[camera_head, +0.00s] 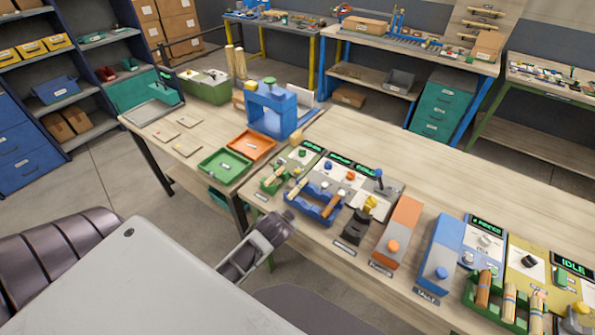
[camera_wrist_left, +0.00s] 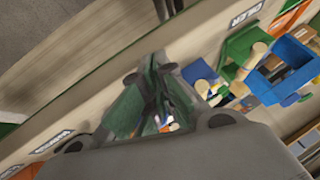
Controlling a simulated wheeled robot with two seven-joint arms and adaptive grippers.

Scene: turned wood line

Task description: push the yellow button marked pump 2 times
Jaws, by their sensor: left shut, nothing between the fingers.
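My left gripper (camera_head: 280,228) is shut and empty. It hangs at the near edge of the workbench (camera_head: 345,130), in front of the blue rack. The wrist view also shows its closed fingers (camera_wrist_left: 163,85). A yellow knob or button (camera_head: 370,203) tops a black base to the right of the gripper, a short way off. Its label plate (camera_head: 344,246) is too small to read in the head view, so I cannot tell which control is marked pump. My right gripper is not in view.
A blue rack (camera_head: 310,205) with wooden pieces stands beside the gripper. An orange box (camera_head: 402,219) and a blue box (camera_head: 441,250) with buttons stand further right. Green (camera_head: 224,166) and orange (camera_head: 266,141) trays lie left. The far bench strip is clear.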

